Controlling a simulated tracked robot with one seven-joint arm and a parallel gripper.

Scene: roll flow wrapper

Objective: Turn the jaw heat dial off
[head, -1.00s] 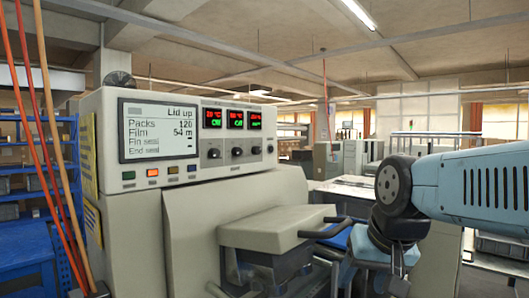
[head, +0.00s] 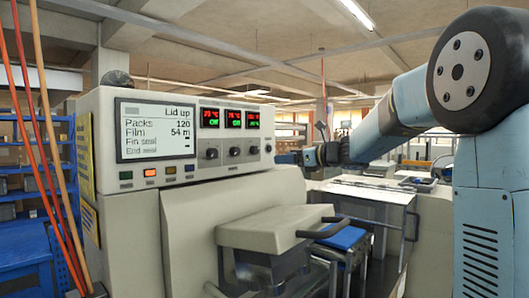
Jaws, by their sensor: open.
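The control panel (head: 222,170) of the wrapper faces me in the head view. It carries three dark dials in a row: a left dial (head: 211,153), a middle dial (head: 235,151) and a right dial (head: 254,150). Their labels are too small to read, so I cannot tell which is the jaw heat dial. Above each dial is a lit display with red and green characters. My gripper (head: 284,158) is small in view just right of the panel's right edge, at about dial height, apart from the dials. It is open, and I see nothing in it.
A screen (head: 157,130) reads "Lid up", with several coloured buttons below it. A beige cover with a dark handle (head: 322,227) juts out below the panel. Orange and red cables (head: 40,150) hang at the left. The space before the dials is clear.

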